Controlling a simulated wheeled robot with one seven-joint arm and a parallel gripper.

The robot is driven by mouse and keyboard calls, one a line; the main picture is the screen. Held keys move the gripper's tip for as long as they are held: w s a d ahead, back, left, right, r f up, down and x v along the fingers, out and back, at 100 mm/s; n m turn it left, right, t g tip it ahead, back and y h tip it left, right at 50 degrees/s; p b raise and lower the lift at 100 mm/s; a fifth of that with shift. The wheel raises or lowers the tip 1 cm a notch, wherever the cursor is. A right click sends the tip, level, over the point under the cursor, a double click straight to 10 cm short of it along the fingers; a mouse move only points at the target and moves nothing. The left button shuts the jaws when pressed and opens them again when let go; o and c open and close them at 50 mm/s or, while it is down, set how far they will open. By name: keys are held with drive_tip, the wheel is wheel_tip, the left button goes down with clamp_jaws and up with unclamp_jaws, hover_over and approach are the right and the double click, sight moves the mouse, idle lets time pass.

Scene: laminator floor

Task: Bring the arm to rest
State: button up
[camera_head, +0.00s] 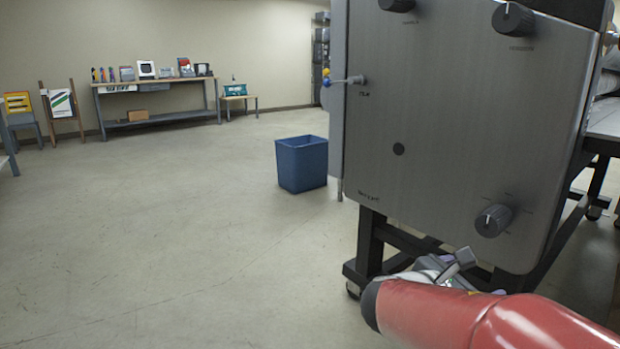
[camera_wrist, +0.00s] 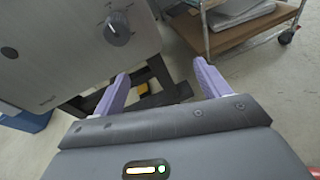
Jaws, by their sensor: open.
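My red arm enters the head view at the bottom right, low in front of the laminator. My gripper (camera_head: 452,265) shows partly at the arm's end, beside the laminator's dark stand. In the wrist view my gripper (camera_wrist: 160,90) has two purple fingers spread wide apart, with nothing between them. Past the fingers are the dark stand legs and the floor. The laminator's grey side panel (camera_head: 440,130) stands close to my gripper, and it also shows in the wrist view (camera_wrist: 65,50). I cannot tell the exact gap between them.
The panel carries black knobs (camera_head: 493,220) and a small lever (camera_head: 345,80). A blue bin (camera_head: 302,165) stands on the floor behind. A workbench (camera_head: 155,85) lines the far wall. The floor at left is clear.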

drive_tip(key=s+a+f+m+g+y+p, duration=0.1)
drive_tip(key=s+f+m+g+y+p, duration=0.25)
drive_tip(key=s+m, duration=0.75)
drive_tip(key=s+a+m+t+y, duration=0.1)
drive_tip(key=s+a+m+y, duration=0.5)
drive_tip(key=a+m+y, duration=0.4)
drive_tip(key=shift+a+r+m+p, duration=0.3)
drive_tip(key=shift+a+m+p, duration=0.2)
drive_tip(key=shift+a, duration=0.35)
drive_tip(key=shift+s+t, duration=0.1)
drive_tip(key=shift+t, duration=0.15)
